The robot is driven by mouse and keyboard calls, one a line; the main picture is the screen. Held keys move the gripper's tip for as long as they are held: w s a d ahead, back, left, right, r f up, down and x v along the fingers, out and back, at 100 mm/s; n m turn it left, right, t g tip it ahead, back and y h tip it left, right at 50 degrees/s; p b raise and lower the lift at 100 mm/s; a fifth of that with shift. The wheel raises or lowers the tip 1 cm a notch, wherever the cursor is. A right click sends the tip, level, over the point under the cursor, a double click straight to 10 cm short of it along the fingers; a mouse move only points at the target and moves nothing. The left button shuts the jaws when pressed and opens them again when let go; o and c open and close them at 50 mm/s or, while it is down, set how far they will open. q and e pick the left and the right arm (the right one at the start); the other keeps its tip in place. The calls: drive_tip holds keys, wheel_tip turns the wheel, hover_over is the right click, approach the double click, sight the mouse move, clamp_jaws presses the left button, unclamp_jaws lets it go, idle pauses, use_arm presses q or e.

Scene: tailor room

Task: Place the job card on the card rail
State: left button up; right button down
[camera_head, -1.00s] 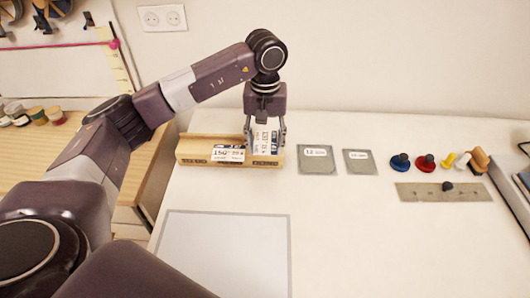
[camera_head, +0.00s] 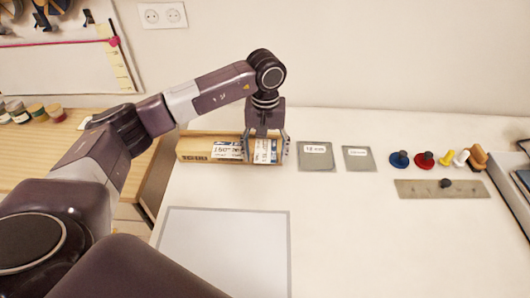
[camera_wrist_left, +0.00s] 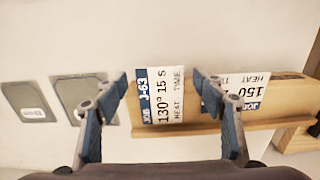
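The wooden card rail (camera_head: 196,157) lies on the white table, and its end also shows in the wrist view (camera_wrist_left: 285,100). A white and blue job card (camera_wrist_left: 160,95), marked J-63 and 130° 15 s, stands at the rail's right end in the head view (camera_head: 265,150). Another job card (camera_head: 227,149), marked 150 in the wrist view (camera_wrist_left: 246,88), is beside it on the rail. My left gripper (camera_head: 267,158) is around the J-63 card. In the wrist view its fingertips (camera_wrist_left: 160,83) are open, with small gaps either side of the card. My right gripper is not in view.
Two grey plates (camera_head: 316,157) (camera_head: 359,159) lie right of the rail. Several coloured knobs (camera_head: 424,159) and a metal strip (camera_head: 420,190) are farther right. A grey-bordered white mat (camera_head: 225,250) lies in front. The table's middle is clear.

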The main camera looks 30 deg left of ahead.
sight(265, 159)
use_arm(q)
drive_tip(key=shift+r, duration=0.1)
drive_tip(key=shift+r+p, duration=0.2)
drive_tip(key=shift+p, duration=0.1)
wheel_tip(265, 159, up, 12)
drive_tip(key=b, duration=0.4)
drive_tip(key=shift+f, duration=0.15)
